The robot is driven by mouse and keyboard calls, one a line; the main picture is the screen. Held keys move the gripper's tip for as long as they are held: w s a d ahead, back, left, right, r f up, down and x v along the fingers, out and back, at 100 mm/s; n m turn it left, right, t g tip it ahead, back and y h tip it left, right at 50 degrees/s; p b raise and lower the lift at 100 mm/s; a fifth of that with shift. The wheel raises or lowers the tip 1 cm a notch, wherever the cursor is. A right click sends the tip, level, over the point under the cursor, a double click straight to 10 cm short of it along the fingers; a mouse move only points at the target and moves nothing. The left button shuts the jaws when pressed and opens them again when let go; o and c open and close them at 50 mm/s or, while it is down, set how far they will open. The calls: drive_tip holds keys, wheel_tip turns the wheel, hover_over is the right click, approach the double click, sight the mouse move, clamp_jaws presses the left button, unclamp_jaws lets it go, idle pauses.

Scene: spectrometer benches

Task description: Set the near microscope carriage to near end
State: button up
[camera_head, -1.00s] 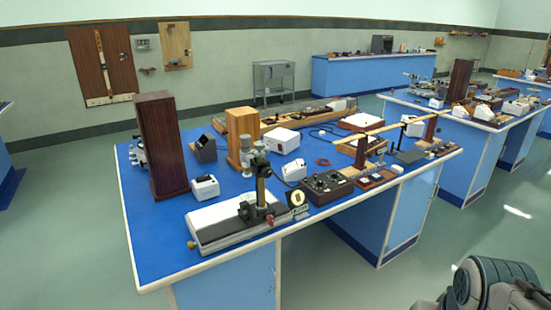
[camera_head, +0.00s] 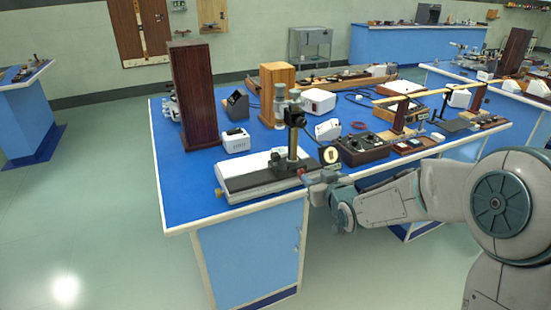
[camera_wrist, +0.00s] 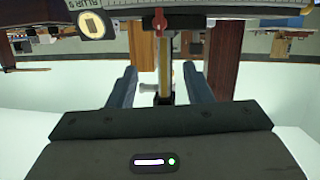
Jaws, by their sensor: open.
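The microscope stands on the front of the blue-topped bench. Its long dark base with a pale scale plate (camera_head: 248,181) has a brass knob at the left end. Its carriage, with an upright column (camera_head: 293,142), sits toward the right end of the base. A round label disc (camera_head: 331,155) hangs at the carriage's right. A small red part (camera_head: 301,172) shows at the front of the base; it also shows in the wrist view (camera_wrist: 159,22), beyond my fingertips. My gripper (camera_wrist: 161,74) is open and empty, just in front of the base's right part. Contact cannot be told.
A tall dark wooden box (camera_head: 193,97) and a white device (camera_head: 236,141) stand behind and left of the microscope. A dark control box (camera_head: 361,149) stands at its right. The bench's front-left top (camera_head: 185,203) is clear.

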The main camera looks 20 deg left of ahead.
sight(274, 154)
drive_tip(key=w+a+y, duration=0.1)
drive_tip(key=w+a, duration=0.2)
drive_tip(key=a, duration=0.2)
drive_tip(key=w+a+f+y, duration=0.1)
drive_tip(key=w+a, duration=0.1)
drive_tip(key=a, duration=0.4)
drive_tip(key=w+a+y, duration=0.1)
drive_tip(key=w+a, duration=0.2)
drive_tip(key=a, duration=0.3)
drive_tip(key=shift+w+a+f+n+y+p, duration=0.15)
drive_tip(key=shift+w+a+n+y+p, duration=0.15)
drive_tip(key=shift+n+y+p, duration=0.1)
drive_tip(key=shift+d, duration=0.1)
clamp_jaws()
drive_tip(key=shift+t, duration=0.3)
